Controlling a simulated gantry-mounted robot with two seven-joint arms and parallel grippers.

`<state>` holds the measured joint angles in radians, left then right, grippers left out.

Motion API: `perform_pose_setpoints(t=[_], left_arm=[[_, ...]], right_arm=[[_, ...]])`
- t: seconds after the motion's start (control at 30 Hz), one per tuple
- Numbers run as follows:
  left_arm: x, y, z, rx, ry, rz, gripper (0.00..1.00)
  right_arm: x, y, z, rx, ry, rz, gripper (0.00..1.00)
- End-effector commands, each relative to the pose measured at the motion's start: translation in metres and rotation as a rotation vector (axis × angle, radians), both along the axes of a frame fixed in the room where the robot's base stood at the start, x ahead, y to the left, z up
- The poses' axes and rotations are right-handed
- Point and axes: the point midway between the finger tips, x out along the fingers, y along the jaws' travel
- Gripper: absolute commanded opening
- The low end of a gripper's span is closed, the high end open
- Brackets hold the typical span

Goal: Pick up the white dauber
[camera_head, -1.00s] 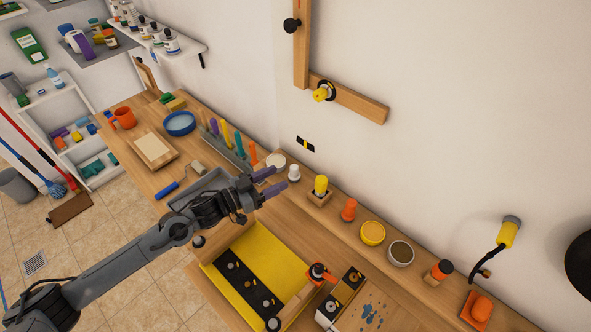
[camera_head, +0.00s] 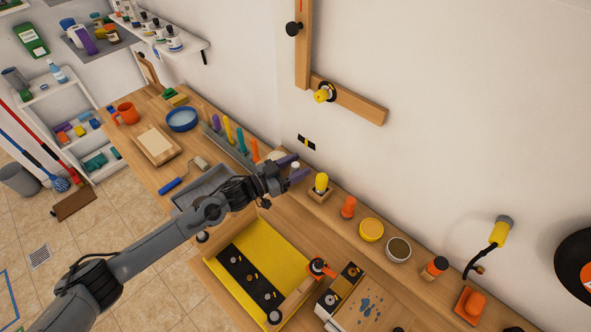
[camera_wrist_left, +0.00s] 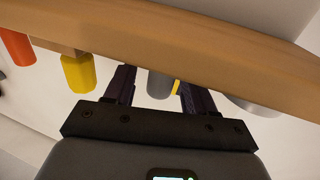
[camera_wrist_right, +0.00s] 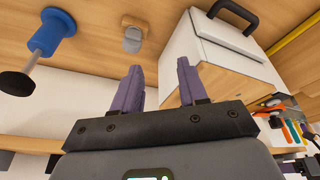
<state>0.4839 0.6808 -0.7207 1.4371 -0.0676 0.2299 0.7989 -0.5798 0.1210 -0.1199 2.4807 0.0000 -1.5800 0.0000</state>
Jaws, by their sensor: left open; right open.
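The white dauber (camera_head: 295,165) stands on the long wooden shelf along the wall, left of a yellow dauber (camera_head: 321,182). My left gripper (camera_head: 297,168) is open, its dark purple fingers at either side of the white dauber. In the left wrist view, a shaded grey cylinder with a yellow edge, apparently this dauber (camera_wrist_left: 159,86), shows between the open fingers (camera_wrist_left: 160,84); contact cannot be told. The yellow dauber (camera_wrist_left: 78,73) stands left of the fingers there. My right gripper (camera_wrist_right: 158,78) is open and empty in its wrist view.
An orange dauber (camera_head: 348,207), a yellow-filled bowl (camera_head: 371,230) and a dark-filled bowl (camera_head: 398,250) continue along the shelf. A row of coloured handles (camera_head: 228,130) stands left of the gripper. A yellow tray (camera_head: 285,253) lies below. A blue-and-black object (camera_wrist_right: 45,40) shows near the right gripper.

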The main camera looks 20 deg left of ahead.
Motion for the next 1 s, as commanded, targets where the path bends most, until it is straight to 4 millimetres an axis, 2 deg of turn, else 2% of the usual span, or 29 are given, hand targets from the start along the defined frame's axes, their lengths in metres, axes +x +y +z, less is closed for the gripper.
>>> perform_pose_setpoints(t=[0.07,0.4,0.77,1.0], left_arm=[[0.000,0.000,0.000,0.000,0.000,0.000,0.52],[0.000,0.000,0.000,0.001,0.001,0.000,0.00],[0.000,0.001,0.007,0.000,-0.001,0.001,0.00],[0.000,0.001,0.044,0.001,-0.004,0.000,0.00]], right_arm=[[0.000,0.001,0.000,0.002,0.000,-0.002,0.43],[0.000,0.001,0.000,0.005,0.001,-0.004,0.43],[0.000,0.001,-0.003,0.003,0.000,-0.002,0.43],[0.000,-0.001,-0.011,-0.004,0.000,0.003,0.43]])
